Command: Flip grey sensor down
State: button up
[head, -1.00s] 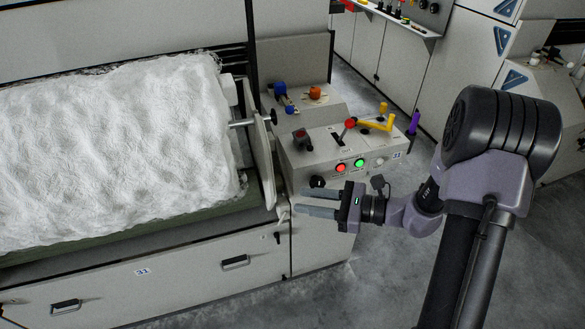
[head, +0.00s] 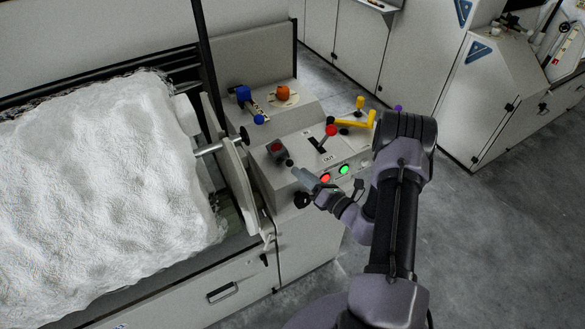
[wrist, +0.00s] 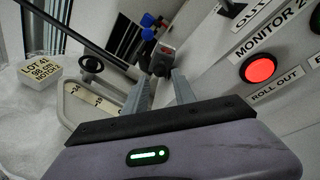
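A small dark grey block with a red mark (head: 277,149), which looks like the grey sensor, sits on the left of the sloped control panel (head: 262,172). In the wrist view the block (wrist: 163,58) shows just beyond and between my fingertips. My gripper (head: 297,171) is at the panel's front left, close to the block and above the red lit button (head: 325,178). The wrist view shows my gripper (wrist: 157,82) with its two grey fingers apart and nothing between them. Whether a finger touches the block cannot be told.
A red-knobbed lever (head: 331,130), a yellow crank (head: 358,122) and a green lit button (head: 344,169) are on the panel. Blue and orange knobs (head: 283,92) stand behind. A disc-ended roll of white fibre (head: 100,180) is at left. The floor at right is clear.

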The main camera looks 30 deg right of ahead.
aim_at(292, 165)
jog(key=x, duration=0.5)
jog(key=shift+b, duration=0.3)
grip_shut()
